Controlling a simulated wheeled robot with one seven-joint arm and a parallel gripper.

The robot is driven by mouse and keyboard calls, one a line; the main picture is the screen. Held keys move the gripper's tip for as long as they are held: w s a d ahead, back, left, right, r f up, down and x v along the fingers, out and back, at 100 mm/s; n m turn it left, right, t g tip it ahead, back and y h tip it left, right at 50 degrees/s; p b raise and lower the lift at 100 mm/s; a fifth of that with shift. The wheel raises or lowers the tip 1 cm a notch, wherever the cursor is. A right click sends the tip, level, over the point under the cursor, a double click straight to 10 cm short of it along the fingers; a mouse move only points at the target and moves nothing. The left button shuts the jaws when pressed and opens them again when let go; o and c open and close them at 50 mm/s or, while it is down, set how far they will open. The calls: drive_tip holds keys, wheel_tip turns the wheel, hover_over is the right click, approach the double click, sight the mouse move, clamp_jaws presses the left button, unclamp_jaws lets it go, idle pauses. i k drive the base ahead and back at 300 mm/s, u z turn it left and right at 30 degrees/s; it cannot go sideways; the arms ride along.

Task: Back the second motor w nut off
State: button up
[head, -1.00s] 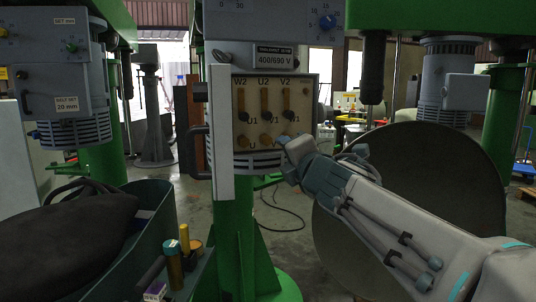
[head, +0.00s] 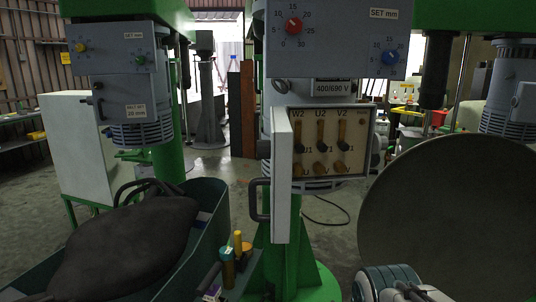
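The open motor terminal box (head: 368,140) is near the middle of the head view. Its panel is labelled W2, U2 and V2 along the top. Brass-coloured link bars run down to dark nuts in the middle row. Brass-coloured terminals sit in the bottom row, and the rightmost one (head: 340,169) is in plain view; its label is too small to read surely. Nothing covers the panel. Part of my arm shows at the bottom right, below and apart from the box. My gripper's fingers are not in view.
The box's open door (head: 282,180) stands out at the left. A large grey disc (head: 450,215) fills the right. A dark bag (head: 125,250) lies in a green-grey bin (head: 205,225) at lower left, near a brass-topped cylinder (head: 228,268). Another motor (head: 118,75) hangs at upper left.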

sight(339, 166)
drive_tip(key=z, duration=0.5)
drive_tip(key=k, duration=1.1)
drive_tip(key=u, duration=0.4)
drive_tip(key=i, duration=0.75)
